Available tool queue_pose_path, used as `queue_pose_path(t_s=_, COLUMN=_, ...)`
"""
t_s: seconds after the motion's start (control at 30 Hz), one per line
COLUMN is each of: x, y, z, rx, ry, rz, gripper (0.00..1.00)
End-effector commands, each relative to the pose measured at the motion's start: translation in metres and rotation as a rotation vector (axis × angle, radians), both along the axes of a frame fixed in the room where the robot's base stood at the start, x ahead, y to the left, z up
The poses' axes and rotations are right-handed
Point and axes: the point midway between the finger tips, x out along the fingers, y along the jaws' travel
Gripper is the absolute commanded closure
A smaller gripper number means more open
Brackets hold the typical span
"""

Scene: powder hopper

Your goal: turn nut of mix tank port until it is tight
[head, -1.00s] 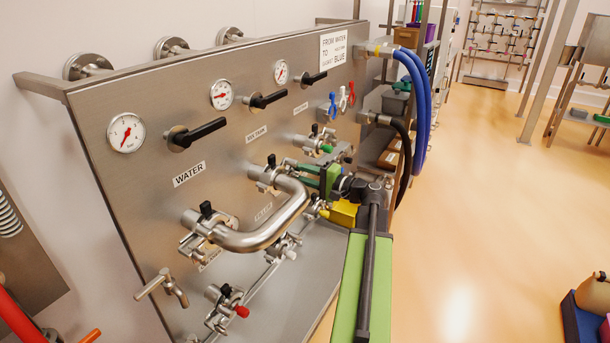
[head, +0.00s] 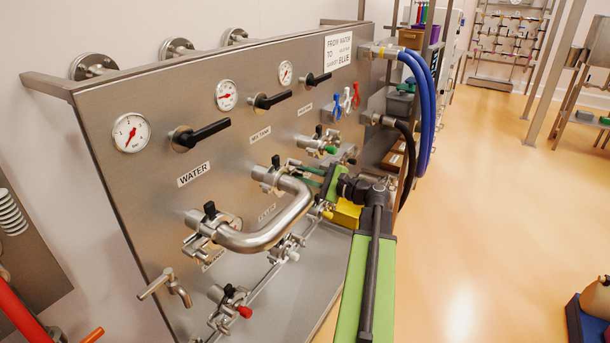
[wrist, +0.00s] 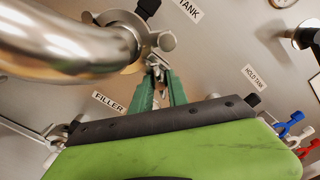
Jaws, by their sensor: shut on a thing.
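The mix tank port (head: 264,174) is on the steel panel, at the upper end of the bent steel pipe (head: 293,222). Its clamp has a black knob (wrist: 148,7) on top. My gripper (wrist: 157,76) comes at the port from the lower right in the wrist view. Its green fingers are close together, with their tips on a small silver part of the clamp, seemingly the nut (wrist: 156,62). The fingers hide most of this nut. In the head view the fingers also show, just right of the port, with the green gripper body (head: 333,186) behind them.
The pipe's lower end joins the WATER port (head: 200,222). Several small valves (head: 235,300) sit below. Blue hoses (head: 426,100) and a black hose (head: 406,150) hang at the panel's right end.

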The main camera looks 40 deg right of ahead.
Motion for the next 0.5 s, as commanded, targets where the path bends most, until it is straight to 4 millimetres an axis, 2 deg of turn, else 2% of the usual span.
queue_pose_path(t_s=0.27, x=0.0008, y=0.0001, z=0.0009, rx=0.024, ry=0.003, rz=0.000, gripper=1.00)
queue_pose_path(t_s=0.37, x=0.0007, y=0.0000, z=0.0010, rx=0.162, ry=0.037, rz=0.000, gripper=1.00)
queue_pose_path(t_s=0.5, x=0.0004, y=-0.0006, z=0.0011, rx=0.440, ry=0.106, rz=0.000, gripper=1.00)
